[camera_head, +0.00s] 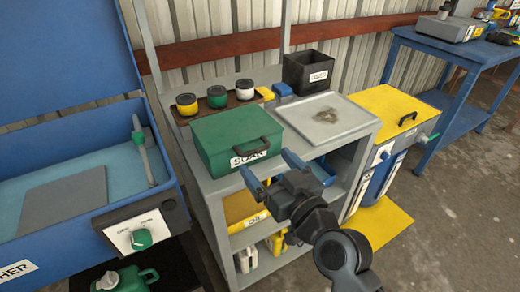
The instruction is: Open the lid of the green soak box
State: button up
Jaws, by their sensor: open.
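The green soak box (225,133) stands on the left part of the grey workbench top, with its lid down. A dark handle (250,147) is at the lid's front edge, above a white SOAK label (247,158) on the front face. My gripper (268,167) is open, its two blue fingers spread and pointing toward the front of the box. In this view the fingertips lie just in front of and below the label and handle. Nothing shows between the fingers. I cannot tell the exact gap to the box.
Behind the box is a rack with small lidded pots (217,97). A black bin (308,71) and a grey tray (325,118) are to its right. A blue washer (75,190) with a raised lid stands left; a yellow-topped unit (395,108) stands right.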

aim_at(257, 151)
jog(key=p+x, duration=0.1)
jog(key=x, duration=0.4)
jog(key=shift+w+a, duration=0.25)
jog(key=shift+w, duration=0.05)
jog(key=c, duration=1.1)
jog(key=shift+c, duration=0.2)
jog(key=shift+r, duration=0.15)
